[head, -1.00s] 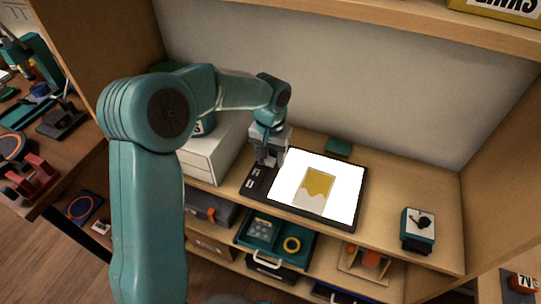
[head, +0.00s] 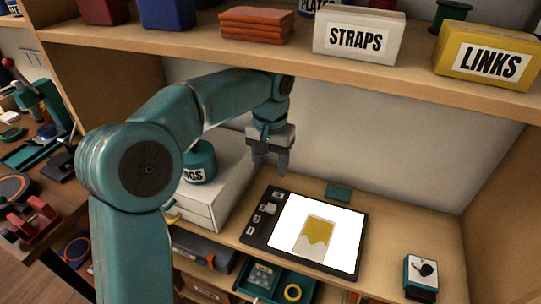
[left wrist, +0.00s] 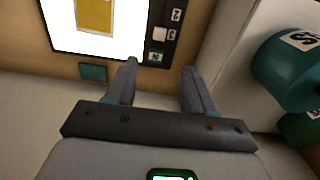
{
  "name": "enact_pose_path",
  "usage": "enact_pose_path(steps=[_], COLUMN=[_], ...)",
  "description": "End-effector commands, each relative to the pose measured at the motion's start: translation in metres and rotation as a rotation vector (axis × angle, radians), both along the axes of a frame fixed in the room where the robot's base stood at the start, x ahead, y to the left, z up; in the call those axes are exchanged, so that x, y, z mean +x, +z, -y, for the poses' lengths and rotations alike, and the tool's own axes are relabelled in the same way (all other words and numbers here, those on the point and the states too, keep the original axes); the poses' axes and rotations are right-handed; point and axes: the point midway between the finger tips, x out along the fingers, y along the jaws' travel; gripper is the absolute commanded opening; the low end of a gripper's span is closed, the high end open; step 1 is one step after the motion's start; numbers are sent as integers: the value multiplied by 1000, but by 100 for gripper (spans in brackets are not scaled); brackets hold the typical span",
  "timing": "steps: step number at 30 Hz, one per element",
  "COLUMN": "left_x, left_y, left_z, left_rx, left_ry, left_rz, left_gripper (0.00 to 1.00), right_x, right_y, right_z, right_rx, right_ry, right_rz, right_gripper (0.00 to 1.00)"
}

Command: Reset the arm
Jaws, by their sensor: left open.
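My left arm comes in from the left in the head view. Its gripper (head: 269,164) hangs fingers down above the back left part of the shelf, beyond a black tablet. The fingers are apart and nothing is between them; the left wrist view also shows the open gripper (left wrist: 156,82) empty. In the left wrist view the tablet (left wrist: 172,30) is just past the fingertips. My right gripper is in no view.
A white drawer box (head: 208,205) with a teal labelled jar (head: 200,163) stands left of the gripper. A small teal block (head: 339,192) lies behind the tablet. An upper shelf (head: 290,55) holds boxes marked STRAPS (head: 358,38) and LINKS (head: 487,60). A device (head: 421,276) stands at right.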

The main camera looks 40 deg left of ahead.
Motion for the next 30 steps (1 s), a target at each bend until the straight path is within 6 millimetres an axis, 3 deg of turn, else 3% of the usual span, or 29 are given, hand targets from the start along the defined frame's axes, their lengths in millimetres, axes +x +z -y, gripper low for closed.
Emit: enact_pose_path(steps=[6, 30], left_x=[0, -2], left_y=[14, 14], left_z=[0, 0], left_rx=[0, 0], left_ry=[-1, 0], left_rz=[1, 0], left_gripper=[53, 53], right_x=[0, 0], right_y=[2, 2], right_z=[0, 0], right_rx=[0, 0], right_ry=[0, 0], right_rz=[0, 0], right_gripper=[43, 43])
